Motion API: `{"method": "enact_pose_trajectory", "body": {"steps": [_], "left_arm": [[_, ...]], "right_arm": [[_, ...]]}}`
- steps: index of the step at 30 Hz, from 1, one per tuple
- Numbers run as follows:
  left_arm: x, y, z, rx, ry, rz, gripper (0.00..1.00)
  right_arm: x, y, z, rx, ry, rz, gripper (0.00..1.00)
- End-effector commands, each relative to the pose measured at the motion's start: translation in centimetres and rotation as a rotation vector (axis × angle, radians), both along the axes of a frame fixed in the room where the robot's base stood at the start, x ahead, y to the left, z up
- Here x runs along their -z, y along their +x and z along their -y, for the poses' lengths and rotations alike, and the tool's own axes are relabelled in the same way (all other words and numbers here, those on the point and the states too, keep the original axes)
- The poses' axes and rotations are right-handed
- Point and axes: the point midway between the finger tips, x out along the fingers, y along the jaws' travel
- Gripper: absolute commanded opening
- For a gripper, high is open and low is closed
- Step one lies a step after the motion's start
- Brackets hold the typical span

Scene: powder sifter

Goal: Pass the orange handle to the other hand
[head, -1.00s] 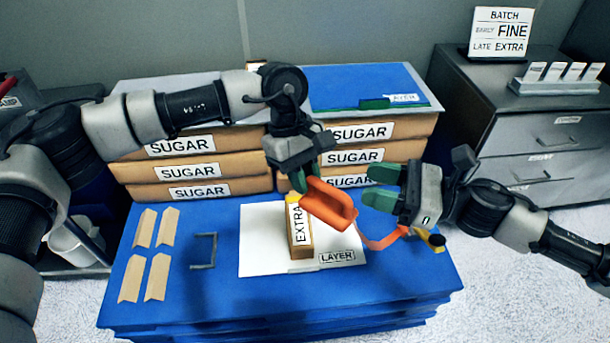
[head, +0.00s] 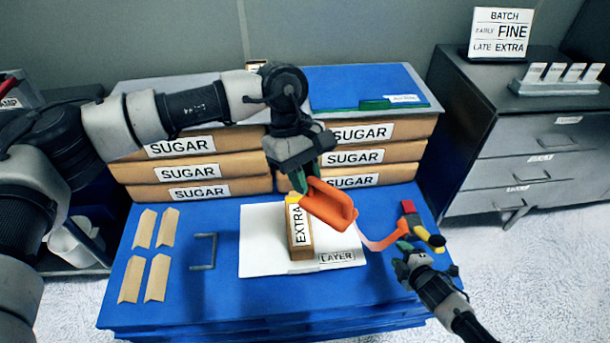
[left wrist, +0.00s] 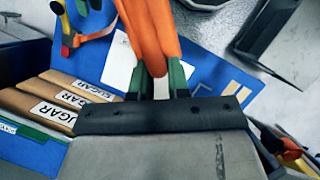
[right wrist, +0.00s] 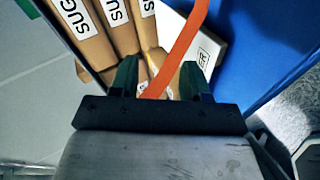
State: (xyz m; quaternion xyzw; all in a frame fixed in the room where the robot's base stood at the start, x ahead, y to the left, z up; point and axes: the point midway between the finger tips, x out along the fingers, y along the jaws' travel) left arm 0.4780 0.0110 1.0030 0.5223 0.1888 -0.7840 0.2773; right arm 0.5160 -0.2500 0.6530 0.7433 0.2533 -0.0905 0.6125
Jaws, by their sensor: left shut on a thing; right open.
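The orange handle (head: 328,207) hangs in the air over the white sheet, with an orange strap (head: 385,243) trailing from it to the right. My left gripper (head: 303,180) is shut on the handle. In the left wrist view the handle (left wrist: 150,35) rises from between the green fingertips (left wrist: 158,82). My right gripper (head: 408,250) is open, low at the right side of the blue table, apart from the handle and near the strap's right end. In the right wrist view the strap (right wrist: 183,45) crosses between its fingertips (right wrist: 160,78); its depth is unclear.
A box marked EXTRA (head: 299,240) stands on the white sheet (head: 262,262) beneath the handle. A red, black and yellow item (head: 413,220) lies at the table's right. SUGAR boxes (head: 230,188) are stacked behind. Paper pieces (head: 158,278) and a grey bracket (head: 204,266) lie left.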

Motion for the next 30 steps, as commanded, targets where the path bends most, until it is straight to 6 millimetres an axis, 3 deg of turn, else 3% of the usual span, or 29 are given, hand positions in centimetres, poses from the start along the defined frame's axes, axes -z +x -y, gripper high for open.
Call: {"method": "enact_pose_trajectory", "body": {"steps": [1,6,11,15,24,30], "left_arm": [[0.0,0.0,0.0,0.0,-0.001,0.001,0.0],[0.0,0.0,0.0,0.0,-0.001,0.001,0.0],[0.0,0.0,0.0,0.0,-0.001,0.001,0.0],[0.0,0.0,0.0,0.0,-0.001,0.001,0.0],[0.0,0.0,0.0,0.0,-0.001,0.001,0.0],[0.0,0.0,0.0,0.0,-0.001,0.001,0.0]], "right_arm": [[2.5,-1.8,0.4,0.062,0.044,-0.072,0.47],[9.5,-7.8,1.6,0.275,0.179,-0.288,0.47],[15.0,-14.6,2.0,0.473,0.287,-0.475,0.47],[19.0,-21.1,1.9,0.648,0.363,-0.624,0.47],[24.3,-35.6,0.1,1.007,0.477,-0.899,0.47],[25.4,-41.6,-1.0,1.156,0.508,-0.999,0.47]]}}
